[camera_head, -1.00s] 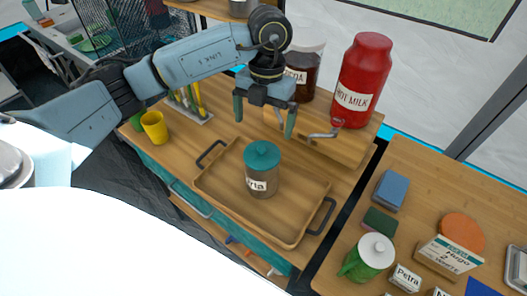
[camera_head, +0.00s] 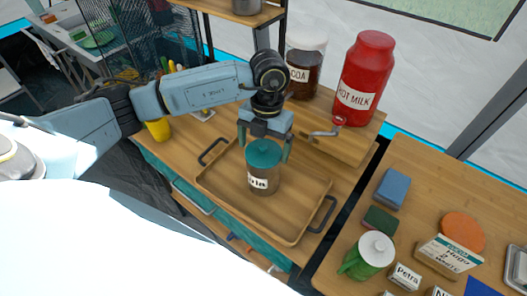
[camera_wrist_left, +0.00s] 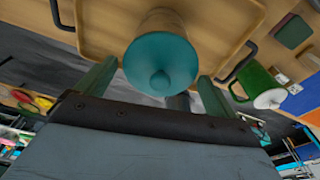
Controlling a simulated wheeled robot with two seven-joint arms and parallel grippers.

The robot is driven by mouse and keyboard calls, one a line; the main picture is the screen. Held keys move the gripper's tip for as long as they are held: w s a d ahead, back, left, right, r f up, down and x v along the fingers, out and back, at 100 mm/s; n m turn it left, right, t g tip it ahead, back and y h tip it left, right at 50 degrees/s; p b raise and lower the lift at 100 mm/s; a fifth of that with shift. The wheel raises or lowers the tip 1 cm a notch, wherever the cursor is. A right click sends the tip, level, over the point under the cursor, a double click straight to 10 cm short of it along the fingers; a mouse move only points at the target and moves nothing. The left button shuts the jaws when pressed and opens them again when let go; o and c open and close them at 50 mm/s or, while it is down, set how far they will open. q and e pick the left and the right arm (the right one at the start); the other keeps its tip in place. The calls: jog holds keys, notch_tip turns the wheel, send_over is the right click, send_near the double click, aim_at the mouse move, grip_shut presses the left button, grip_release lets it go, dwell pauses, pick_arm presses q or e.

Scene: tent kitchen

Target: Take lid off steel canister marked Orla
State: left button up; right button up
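The steel canister (camera_head: 262,183) stands upright on the wooden tray. Its white label shows only the end of a name, "rla" or similar. Its teal lid (camera_head: 264,153) is on top and also shows from above in the left wrist view (camera_wrist_left: 160,62). My left gripper (camera_head: 264,150) is open at the lid, with a finger to each side in the head view. In the left wrist view, gaps show between the lid and both fingers. The far finger is partly hidden behind the lid in the head view. My right gripper is not in view.
The tray (camera_head: 300,226) has dark handles at both ends. Behind it stand a red hot milk jar (camera_head: 366,75), a cocoa jar (camera_head: 305,72) and a wooden stand. A yellow cup (camera_head: 158,130) is at left. A green jug (camera_head: 368,256) and labelled boxes are on the right table.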

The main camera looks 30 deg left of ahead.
pick_arm(q)
jog(key=c, duration=0.8)
jog(key=shift+s, duration=0.1)
jog(key=shift+c, duration=0.2)
